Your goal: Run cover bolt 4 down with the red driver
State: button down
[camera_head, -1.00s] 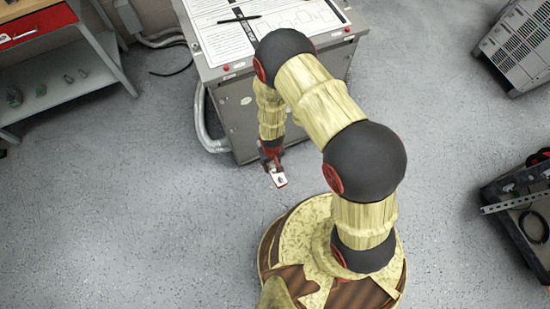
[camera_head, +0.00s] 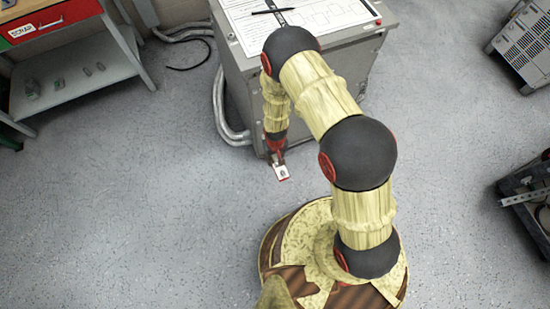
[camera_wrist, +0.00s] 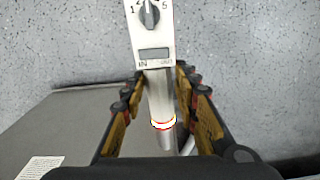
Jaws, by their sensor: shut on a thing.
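My gripper (camera_wrist: 162,100) is shut on a driver (camera_wrist: 155,95), with a finger on each side of its silver shaft. The driver has a white face with a numbered dial and a small grey display, and a bright ring lower on the shaft. In the head view the driver's white end (camera_head: 282,173) with a red edge hangs over the floor, in front of the grey cabinet's lower left corner. No cover bolt can be made out in either view.
The grey cabinet (camera_head: 240,100), with papers and a pen on top, stands behind my arm. Grey conduits (camera_head: 218,105) run at its left. A shelf bench (camera_head: 75,90) with a red drawer is upper left. Equipment stands at the right. Floor (camera_head: 140,210) is clear at left.

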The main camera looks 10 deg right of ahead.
jog(key=shift+w, duration=0.1)
jog(key=shift+w+a+p, duration=0.15)
jog(key=shift+w+p, duration=0.05)
jog(key=shift+w, duration=0.45)
jog(key=shift+w+a+p, duration=0.15)
jog(key=shift+w+p, duration=0.05)
jog(key=shift+w, duration=0.4)
jog(key=shift+w+a+b, duration=0.2)
jog(key=shift+w+b, duration=0.15)
jog(key=shift+w, duration=0.35)
jog(key=shift+w+a, duration=0.15)
jog(key=shift+w, duration=0.35)
jog(key=shift+w+a+r+b, duration=0.1)
jog(key=shift+w+a+b, duration=0.15)
jog(key=shift+w+b, duration=0.35)
jog(key=shift+w+a+r+b, duration=0.1)
jog(key=shift+w+a+b, duration=0.15)
jog(key=shift+w, duration=0.6)
dwell(2.8)
jog(key=shift+s+d, duration=0.1)
jog(key=shift+s, duration=0.1)
jog(key=shift+s+d+f+p, duration=0.1)
jog(key=shift+s+d+p, duration=0.1)
jog(key=shift+s, duration=0.5)
jog(key=shift+s+d+r+p, duration=0.1)
jog(key=shift+s+d+p, duration=0.15)
jog(key=shift+s, duration=0.4)
jog(key=shift+s+d+f+p, duration=0.1)
jog(key=shift+s+d+p, duration=0.1)
jog(key=shift+s, duration=0.5)
